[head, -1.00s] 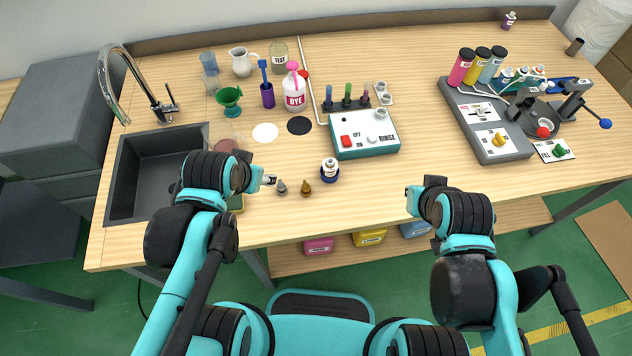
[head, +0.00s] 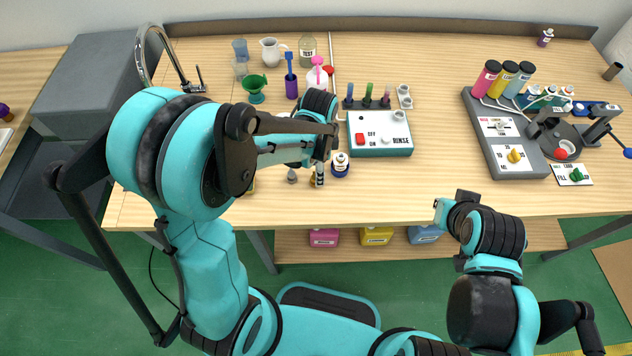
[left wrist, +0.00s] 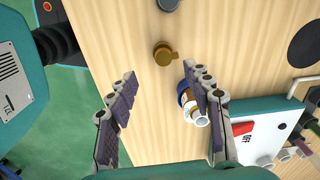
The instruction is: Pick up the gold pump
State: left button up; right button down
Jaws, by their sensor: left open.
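The gold pump (left wrist: 164,55) stands on the wooden table, ahead of my left gripper (left wrist: 163,92) in the left wrist view. In the head view my left gripper (head: 319,172) hides most of the gold pump (head: 313,183). My left fingers are spread wide, with nothing between them. The pump lies beyond the fingertips, near the middle line of the gap. My right gripper (head: 446,208) hangs near the front edge of the table, away from the pump; its fingers are too small to judge.
A grey pump (head: 292,175) stands left of the gold one. The rinse box (head: 380,150) stands behind. Table front at right is clear.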

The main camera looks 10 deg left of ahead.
aim_at(314, 176)
pick_arm(q)
jog(key=f+b, duration=0.1)
jog(key=f, duration=0.2)
jog(key=a+f+b, duration=0.1)
jog(key=f, duration=0.1)
jog(key=shift+w+a+f, duration=0.1)
jog(key=shift+w+f, duration=0.1)
jog(key=shift+f, duration=0.2)
jog(key=shift+r, duration=0.1)
jog(key=c, duration=0.9)
